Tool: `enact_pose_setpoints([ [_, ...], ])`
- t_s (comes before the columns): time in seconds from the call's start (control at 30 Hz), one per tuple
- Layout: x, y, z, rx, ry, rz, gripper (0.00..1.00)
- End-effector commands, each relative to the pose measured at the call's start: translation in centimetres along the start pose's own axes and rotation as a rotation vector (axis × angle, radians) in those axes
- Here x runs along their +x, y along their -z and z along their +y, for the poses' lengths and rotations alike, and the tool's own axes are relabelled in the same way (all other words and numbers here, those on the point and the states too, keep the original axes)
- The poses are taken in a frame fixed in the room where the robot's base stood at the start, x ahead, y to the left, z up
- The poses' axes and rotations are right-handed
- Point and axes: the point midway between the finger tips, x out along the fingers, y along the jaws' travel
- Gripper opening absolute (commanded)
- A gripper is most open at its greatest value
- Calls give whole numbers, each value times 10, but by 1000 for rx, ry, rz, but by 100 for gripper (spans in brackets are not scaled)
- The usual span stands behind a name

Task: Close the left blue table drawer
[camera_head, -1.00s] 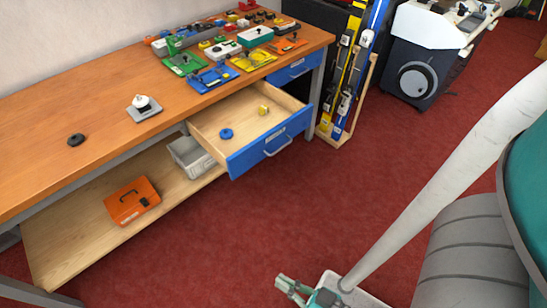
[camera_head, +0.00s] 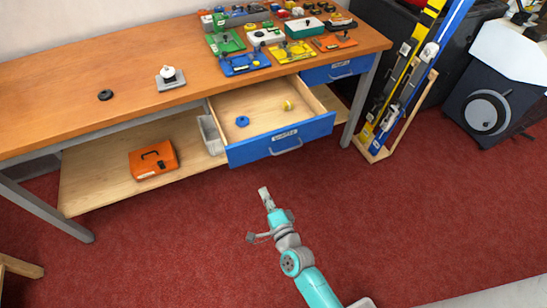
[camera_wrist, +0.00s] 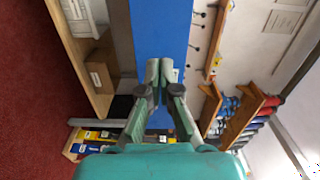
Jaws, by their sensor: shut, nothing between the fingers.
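The left blue table drawer (camera_head: 252,151) is pulled out from under the wooden bench, with its handle (camera_head: 288,148) on the front. A blue ring-like piece (camera_head: 242,121) and a small yellow piece (camera_head: 289,105) lie inside it. My gripper (camera_head: 264,192) is shut and empty, in front of the drawer and below its front panel in the head view. In the wrist view, my shut fingertips (camera_wrist: 160,70) are in line with a blue panel (camera_wrist: 161,25), which looks like the drawer front. I cannot tell the exact gap.
A second blue drawer (camera_head: 340,70) to the right is shut. The bench top (camera_head: 130,75) holds colourful devices. An orange case (camera_head: 153,160) and a grey bin (camera_head: 210,135) are on the lower shelf. Skis (camera_head: 408,75) stand at right. Red floor before the drawer is clear.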

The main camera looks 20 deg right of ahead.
Motion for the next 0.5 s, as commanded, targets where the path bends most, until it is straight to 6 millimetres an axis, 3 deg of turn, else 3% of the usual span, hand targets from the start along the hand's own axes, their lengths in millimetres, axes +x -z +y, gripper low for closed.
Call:
enact_pose_setpoints([
  [0.27, 24, -2, -3, 46, 7, -1, 0],
  [0.5, 62, -2, -4, 44, 9, -1, 0],
])
